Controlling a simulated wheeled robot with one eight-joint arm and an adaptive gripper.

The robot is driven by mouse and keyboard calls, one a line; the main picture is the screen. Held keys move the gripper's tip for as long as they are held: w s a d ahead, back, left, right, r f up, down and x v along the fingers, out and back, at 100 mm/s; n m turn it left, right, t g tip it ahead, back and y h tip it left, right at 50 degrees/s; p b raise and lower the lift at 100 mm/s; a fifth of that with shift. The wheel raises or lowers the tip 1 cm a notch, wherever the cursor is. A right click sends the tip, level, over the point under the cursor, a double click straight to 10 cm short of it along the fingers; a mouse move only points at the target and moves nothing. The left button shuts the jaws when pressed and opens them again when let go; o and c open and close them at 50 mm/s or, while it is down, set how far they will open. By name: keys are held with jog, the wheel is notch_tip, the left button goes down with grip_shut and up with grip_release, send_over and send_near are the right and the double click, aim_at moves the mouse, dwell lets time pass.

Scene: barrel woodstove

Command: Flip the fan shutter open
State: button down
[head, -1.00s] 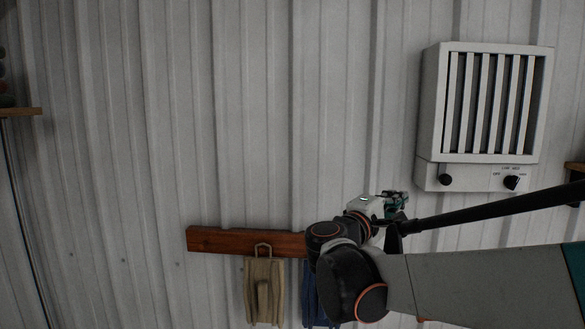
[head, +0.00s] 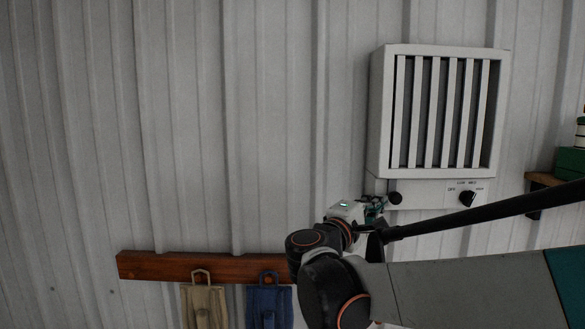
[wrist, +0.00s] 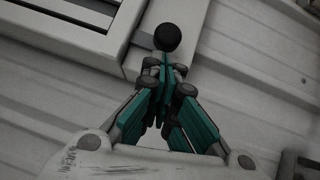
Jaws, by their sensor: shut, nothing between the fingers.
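The fan unit (head: 378,110) is a light grey box on the wall at the right of the head view. Its vertical shutter slats (head: 435,112) show dark gaps between them. A round black knob (head: 394,198) sits at the lower left of its front panel, and it also shows in the wrist view (wrist: 167,37). My gripper (head: 376,208) is shut and empty just left of and below that knob in the head view. In the wrist view its teal fingers (wrist: 165,72) meet just below the knob; I cannot tell whether they touch it.
A labelled black dial (head: 467,198) sits right of the knob on the panel. A wooden rail (head: 205,267) with a tan item (head: 204,305) and a blue item (head: 268,303) hangs below left. A shelf (head: 545,181) stands at the right. The wall between is bare.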

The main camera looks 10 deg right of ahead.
aim_at(395, 203)
jog(key=d, duration=0.1)
jog(key=s+d, duration=0.1)
jog(key=d, duration=0.2)
jog(key=shift+s+d, duration=0.15)
jog(key=shift+s, duration=0.1)
dwell(0.4)
